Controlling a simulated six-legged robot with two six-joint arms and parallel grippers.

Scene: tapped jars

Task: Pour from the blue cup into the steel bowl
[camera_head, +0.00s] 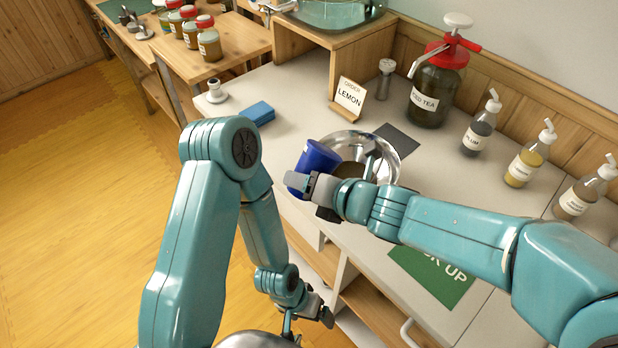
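The blue cup (316,157) is at the left rim of the steel bowl (384,147), on the counter in the middle. The cup looks tilted, and its opening cannot be made out clearly. My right gripper (308,186) is shut on the cup's lower part; its arm reaches in from the right and covers the bowl's near side. Something brownish shows inside the bowl, and whether anything flows from the cup cannot be seen. My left gripper (325,314) hangs low in front of the counter, away from cup and bowl; its finger opening is unclear.
A LEMON order card (349,95) and a small shaker (385,78) stand behind the bowl. A red-topped tea jar (434,92) and several pump bottles (481,128) line the wall. A blue sponge (258,113) lies left. A green pick-up mat (437,272) lies in front.

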